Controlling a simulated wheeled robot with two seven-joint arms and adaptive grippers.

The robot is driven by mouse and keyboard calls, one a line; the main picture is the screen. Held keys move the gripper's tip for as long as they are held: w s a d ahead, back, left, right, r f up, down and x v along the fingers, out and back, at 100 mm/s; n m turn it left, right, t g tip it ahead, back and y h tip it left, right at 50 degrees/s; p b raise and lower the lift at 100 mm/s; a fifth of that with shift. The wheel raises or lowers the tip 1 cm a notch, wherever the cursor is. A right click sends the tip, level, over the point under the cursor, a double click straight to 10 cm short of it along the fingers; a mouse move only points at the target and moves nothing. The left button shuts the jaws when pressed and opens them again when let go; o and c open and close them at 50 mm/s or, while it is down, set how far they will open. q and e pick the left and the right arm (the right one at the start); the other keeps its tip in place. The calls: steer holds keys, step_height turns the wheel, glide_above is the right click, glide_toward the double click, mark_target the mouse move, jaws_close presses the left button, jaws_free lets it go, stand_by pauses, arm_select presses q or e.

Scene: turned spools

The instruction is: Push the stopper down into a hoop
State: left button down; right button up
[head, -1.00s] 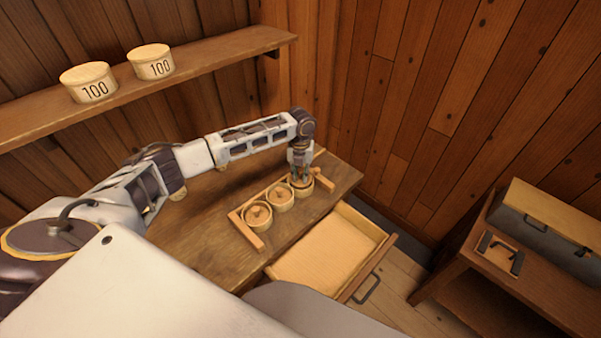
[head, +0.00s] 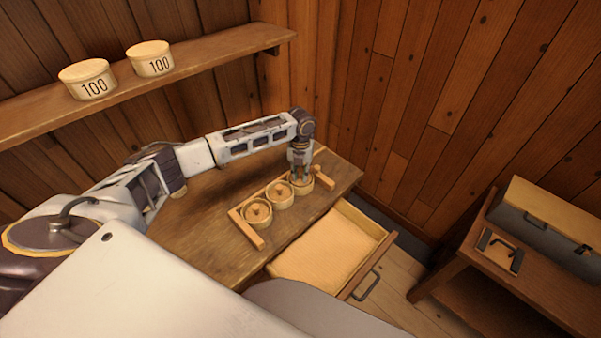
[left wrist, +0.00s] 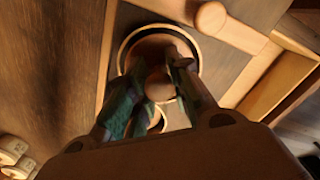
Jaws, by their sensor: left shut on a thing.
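Three round pale wooden hoops stand in a row in a wooden frame (head: 247,234) on the table. My left gripper (head: 301,180) points down over the far hoop (head: 313,187). In the left wrist view its fingers (left wrist: 157,88) are shut on the knob of the stopper (left wrist: 150,48). The stopper's disc lies within the dark-edged outline of the hoop; I cannot tell how deep it sits. My right gripper is not in view.
An open, empty-looking drawer (head: 328,250) juts from the table's front. Two tubs marked 100 (head: 87,80) (head: 150,59) stand on the wall shelf (head: 200,66). At right, a side table holds a chest (head: 545,222) and a small handled piece (head: 499,252).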

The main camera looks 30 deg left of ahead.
arm_select(q)
steer(key=shift+f, duration=0.15)
stand_by(0.3)
steer(key=c, duration=1.2)
jaws_free()
steer(key=shift+o, duration=0.4)
steer(key=o, duration=0.3)
steer(key=shift+r+p, duration=0.75)
steer(key=shift+p, duration=0.4)
steer(key=shift+r, duration=0.1)
